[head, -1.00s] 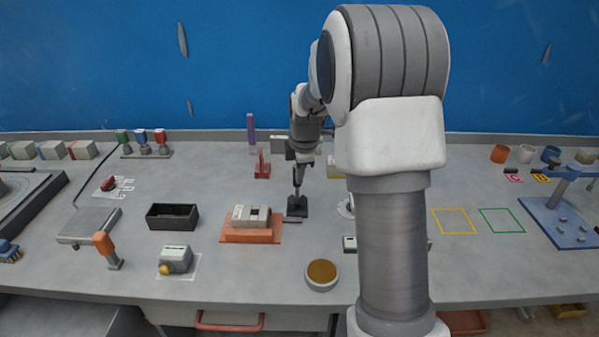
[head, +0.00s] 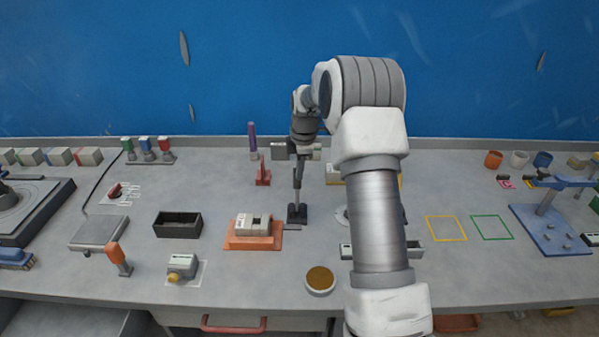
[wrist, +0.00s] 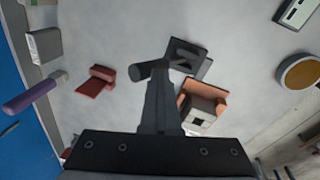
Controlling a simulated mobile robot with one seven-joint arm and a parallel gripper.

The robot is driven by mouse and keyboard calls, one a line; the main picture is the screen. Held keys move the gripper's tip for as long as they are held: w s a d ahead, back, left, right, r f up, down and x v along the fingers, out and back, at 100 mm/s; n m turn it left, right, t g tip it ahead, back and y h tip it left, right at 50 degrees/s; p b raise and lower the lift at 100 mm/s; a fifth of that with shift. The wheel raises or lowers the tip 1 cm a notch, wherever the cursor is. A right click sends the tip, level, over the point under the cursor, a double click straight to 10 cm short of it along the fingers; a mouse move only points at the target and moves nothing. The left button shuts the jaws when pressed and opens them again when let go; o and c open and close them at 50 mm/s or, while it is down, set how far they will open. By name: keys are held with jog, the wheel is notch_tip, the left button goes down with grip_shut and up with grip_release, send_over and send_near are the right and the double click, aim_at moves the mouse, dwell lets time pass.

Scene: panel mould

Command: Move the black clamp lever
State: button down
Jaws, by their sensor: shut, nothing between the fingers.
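The black clamp lever (head: 297,212) stands on the bench, its dark square base flat and its arm pointing up. In the wrist view its base (wrist: 190,56) lies beyond my fingertips, and its dark cylindrical handle (wrist: 146,71) sits crosswise at them. My gripper (head: 299,158) is above the base, pointing down at the top of the lever. In the wrist view my gripper (wrist: 160,84) has its fingers shut together with nothing between them. I cannot tell whether the fingertips touch the handle.
An orange block with a grey device (head: 253,232) stands just left of the lever. A black bin (head: 178,225) is further left, a red bracket (head: 263,174) behind left. A round amber-topped dish (head: 320,280) is in front. Yellow (head: 446,228) and green outlines are clear at right.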

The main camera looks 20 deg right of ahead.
jog(key=shift+w+d, duration=0.15)
jog(key=shift+w, duration=0.1)
dwell(0.4)
jog(key=shift+s+r, duration=0.1)
jog(key=shift+r, duration=0.05)
